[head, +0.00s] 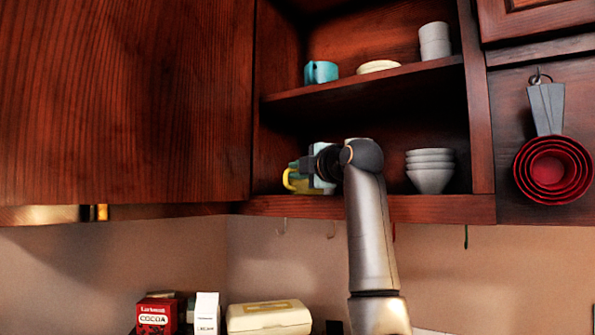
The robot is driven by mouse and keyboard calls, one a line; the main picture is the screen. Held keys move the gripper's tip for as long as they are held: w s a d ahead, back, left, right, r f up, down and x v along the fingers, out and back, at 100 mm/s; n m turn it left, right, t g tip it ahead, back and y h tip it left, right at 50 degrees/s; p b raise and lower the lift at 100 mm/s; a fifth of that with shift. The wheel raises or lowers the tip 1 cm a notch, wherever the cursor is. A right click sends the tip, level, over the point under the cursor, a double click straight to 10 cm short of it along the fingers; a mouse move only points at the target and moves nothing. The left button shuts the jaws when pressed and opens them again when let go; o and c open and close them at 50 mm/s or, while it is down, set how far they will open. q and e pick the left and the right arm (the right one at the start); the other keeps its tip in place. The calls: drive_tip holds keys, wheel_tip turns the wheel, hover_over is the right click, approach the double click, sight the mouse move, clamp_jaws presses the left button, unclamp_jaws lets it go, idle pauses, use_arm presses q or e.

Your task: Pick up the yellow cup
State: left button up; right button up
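The yellow cup (290,180) is on the lower shelf of the open wall cabinet, toward its left side. Only a curved yellow part shows, like a handle; the rest is hidden behind my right gripper. My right gripper (308,172) reaches into the lower shelf from the right and overlaps the cup in the picture. Its fingers are too small and covered to tell whether they are open or shut, or whether they touch the cup. My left gripper is not in view.
The upper shelf (365,88) holds a blue cup (320,72), a pale dish (378,67) and stacked white cups (434,40). Stacked bowls (430,170) stand right of my arm. Red measuring cups (552,170) hang at right. A cocoa box (157,316) stands below.

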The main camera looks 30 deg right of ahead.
clamp_jaws()
idle(0.7)
idle(0.3)
